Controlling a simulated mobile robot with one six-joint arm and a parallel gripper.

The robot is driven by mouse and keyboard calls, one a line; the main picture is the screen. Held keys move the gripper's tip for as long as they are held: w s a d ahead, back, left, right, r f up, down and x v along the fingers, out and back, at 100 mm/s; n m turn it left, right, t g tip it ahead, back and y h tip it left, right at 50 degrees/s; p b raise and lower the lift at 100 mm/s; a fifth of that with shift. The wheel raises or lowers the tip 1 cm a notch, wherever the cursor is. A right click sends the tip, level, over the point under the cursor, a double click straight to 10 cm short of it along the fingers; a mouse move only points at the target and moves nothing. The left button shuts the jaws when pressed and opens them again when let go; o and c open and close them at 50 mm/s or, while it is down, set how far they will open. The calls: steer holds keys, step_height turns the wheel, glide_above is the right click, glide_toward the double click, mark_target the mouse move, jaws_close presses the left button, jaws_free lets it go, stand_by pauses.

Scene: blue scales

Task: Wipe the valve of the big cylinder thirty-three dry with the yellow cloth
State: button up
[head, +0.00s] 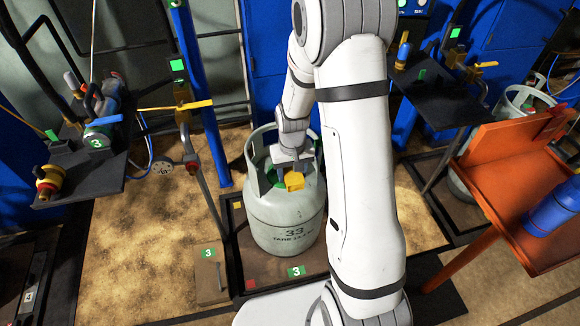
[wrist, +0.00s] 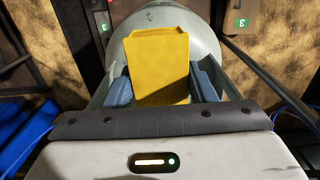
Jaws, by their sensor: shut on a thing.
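The big cylinder (head: 283,222), pale grey-green and marked 33, stands upright on a low platform left of my arm. My gripper (head: 293,168) is at its top, within the collar. In the wrist view my gripper (wrist: 160,88) is shut on the yellow cloth (wrist: 160,60), a folded block between the two blue-grey fingers. The cloth also shows in the head view (head: 294,181). The cylinder's body (wrist: 135,38) is behind the cloth in the wrist view. The valve is hidden by the cloth and gripper, so I cannot tell whether the cloth touches it.
An orange stand (head: 505,175) with a blue bottle (head: 553,208) is at the right. A second cylinder (head: 520,105) stands behind it. A dark shelf (head: 80,180) with fittings is at the left. A pipe with a yellow lever (head: 183,106) rises left of the cylinder.

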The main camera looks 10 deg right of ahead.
steer(key=shift+s+r+p, duration=0.2)
steer(key=shift+s+r, duration=0.15)
steer(key=shift+s, duration=0.9)
steer(key=shift+s+r+p, duration=0.15)
steer(key=shift+s+r, duration=0.15)
steer(key=shift+s, duration=0.9)
steer(key=shift+s+r+p, duration=0.2)
steer(key=shift+s+r, duration=0.15)
steer(key=shift+s, duration=0.9)
steer(key=w+r, duration=0.1)
steer(key=w, duration=0.2)
steer(key=w+r, duration=0.3)
steer(key=w, duration=0.2)
steer(key=shift+w+r, duration=0.25)
steer(key=shift+w, duration=0.05)
step_height(320, 180, up, 11)
steer(key=w+p, duration=0.2)
steer(key=p, duration=1.6)
steer(key=shift+f, duration=0.15)
steer(key=shift+f, duration=0.1)
